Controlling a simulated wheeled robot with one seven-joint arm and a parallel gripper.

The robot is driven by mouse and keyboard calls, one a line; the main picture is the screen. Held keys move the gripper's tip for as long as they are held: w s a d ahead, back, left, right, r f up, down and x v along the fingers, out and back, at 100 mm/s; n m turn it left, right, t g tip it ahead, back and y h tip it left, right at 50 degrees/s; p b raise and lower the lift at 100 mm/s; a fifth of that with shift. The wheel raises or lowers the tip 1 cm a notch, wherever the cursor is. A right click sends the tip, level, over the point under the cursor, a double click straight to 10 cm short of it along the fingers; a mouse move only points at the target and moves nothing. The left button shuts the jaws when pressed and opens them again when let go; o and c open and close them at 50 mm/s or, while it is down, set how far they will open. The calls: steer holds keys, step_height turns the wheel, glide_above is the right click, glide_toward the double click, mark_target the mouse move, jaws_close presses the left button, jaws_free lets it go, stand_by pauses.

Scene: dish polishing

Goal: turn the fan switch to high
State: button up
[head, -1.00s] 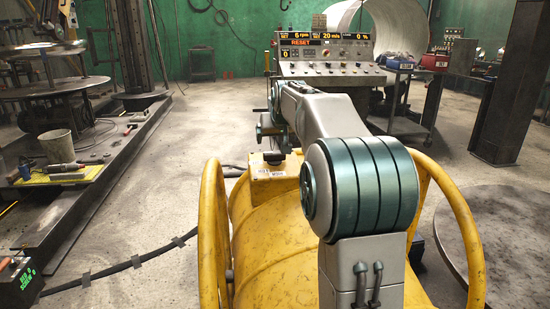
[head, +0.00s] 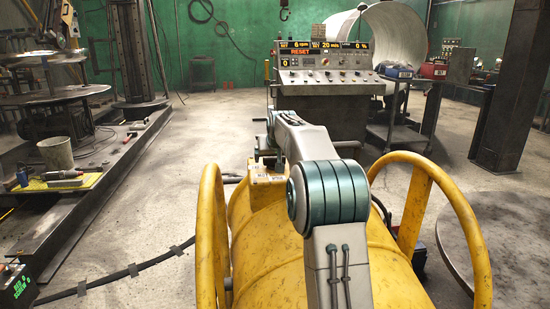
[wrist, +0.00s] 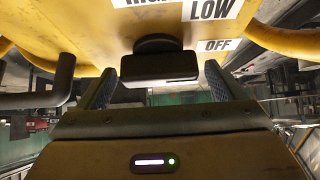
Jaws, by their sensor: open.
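The large yellow drum fan (head: 290,250) stands in front of me, with a small yellow switch box (head: 262,190) on its top. In the wrist view, the dark fan switch (wrist: 160,66) has a round base and a bar-shaped handle lying crosswise. White labels sit beside it: the cut-off HIGH label (wrist: 140,3) above, the LOW label (wrist: 213,9) at upper right and the OFF label (wrist: 217,45) at right. My gripper (wrist: 160,75) is open, one finger on each side of the handle, with visible gaps. In the head view, the switch is hidden by my arm.
Yellow tube handles (head: 210,240) flank the fan, the right one (head: 455,215) close to my arm. A control console (head: 325,85) stands behind. A round metal plate (head: 510,240) lies at right. A cable (head: 130,270) crosses the floor at left.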

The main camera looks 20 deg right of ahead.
steer(key=shift+d, duration=0.1)
steer(key=c, duration=1)
